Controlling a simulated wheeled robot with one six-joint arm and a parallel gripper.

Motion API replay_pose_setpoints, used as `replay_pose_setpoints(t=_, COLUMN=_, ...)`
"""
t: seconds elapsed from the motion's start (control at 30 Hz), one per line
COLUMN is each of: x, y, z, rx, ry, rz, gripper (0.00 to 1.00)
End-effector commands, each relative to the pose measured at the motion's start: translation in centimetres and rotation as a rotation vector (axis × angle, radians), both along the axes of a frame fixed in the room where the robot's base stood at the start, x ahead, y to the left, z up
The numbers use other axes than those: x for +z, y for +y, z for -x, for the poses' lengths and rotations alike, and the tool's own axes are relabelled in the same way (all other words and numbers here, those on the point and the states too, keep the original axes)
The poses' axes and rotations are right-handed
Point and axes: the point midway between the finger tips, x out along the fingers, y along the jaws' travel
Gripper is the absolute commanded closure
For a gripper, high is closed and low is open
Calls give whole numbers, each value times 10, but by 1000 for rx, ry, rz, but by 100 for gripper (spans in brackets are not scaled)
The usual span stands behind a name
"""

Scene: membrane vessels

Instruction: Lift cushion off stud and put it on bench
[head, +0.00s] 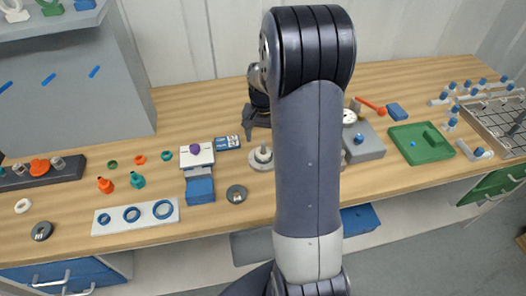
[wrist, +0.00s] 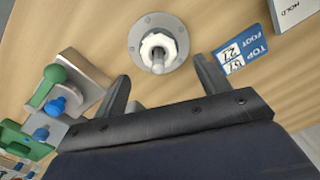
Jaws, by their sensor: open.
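A round pale grey base with an upright stud (head: 262,157) stands on the wooden bench (head: 215,125). In the wrist view, the stud (wrist: 158,66) points toward the camera, with a white nut-like piece (wrist: 157,45) around it. I cannot tell whether this piece or the grey disc (wrist: 177,55) under it is the cushion. My gripper (head: 250,128) is behind the stud in the head view, partly hidden by my arm. In the wrist view, my gripper (wrist: 163,85) is open and empty, its fingers spread to either side below the stud, apart from it.
A blue label card (head: 227,143) and a white block with a purple knob (head: 196,155) lie left of the stud. A grey block (head: 365,148) and green tray (head: 420,143) are right. Bare bench shows behind the card.

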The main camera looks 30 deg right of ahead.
Motion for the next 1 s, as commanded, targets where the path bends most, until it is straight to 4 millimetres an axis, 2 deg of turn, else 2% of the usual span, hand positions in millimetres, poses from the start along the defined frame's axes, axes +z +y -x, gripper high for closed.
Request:
replay_pose_setpoints(t=0.3, x=-41, y=0, z=1, rx=1, ry=4, rz=-2, gripper=29)
replay_pose_setpoints(t=0.63, x=-48, y=0, z=1, rx=1, ry=1, rz=-1, gripper=30)
replay_pose_setpoints(t=1.0, x=-47, y=0, z=0, rx=2, ry=1, rz=-1, gripper=60)
